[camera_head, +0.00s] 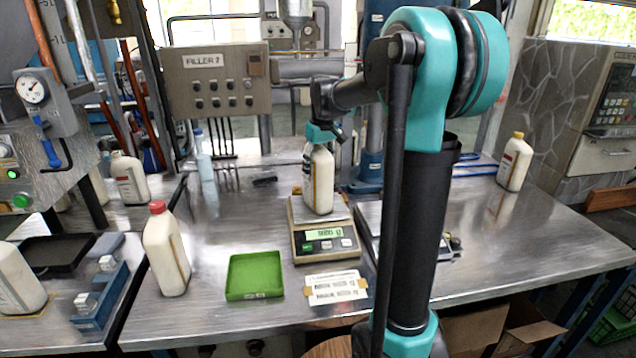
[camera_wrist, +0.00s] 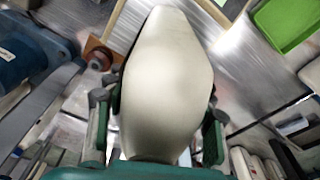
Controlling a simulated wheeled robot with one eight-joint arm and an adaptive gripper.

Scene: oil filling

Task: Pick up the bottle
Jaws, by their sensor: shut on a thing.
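A cream bottle (camera_head: 319,182) stands upright on the scale (camera_head: 318,240) in the head view. Its top is hidden by my gripper (camera_head: 322,140), which comes down on it from above. In the wrist view the bottle (camera_wrist: 165,85) fills the middle, and the fingers of my gripper (camera_wrist: 158,135) lie on either side of its narrow end, shut on it. The scale's green display is lit. I cannot tell whether the bottle's base still touches the scale plate.
A green tray (camera_head: 254,277) and a label card (camera_head: 335,288) lie in front. A red-capped bottle (camera_head: 166,250) stands left, a yellow-capped bottle (camera_head: 514,163) far right. A control box (camera_head: 217,82) stands behind. The table's right side is mostly clear.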

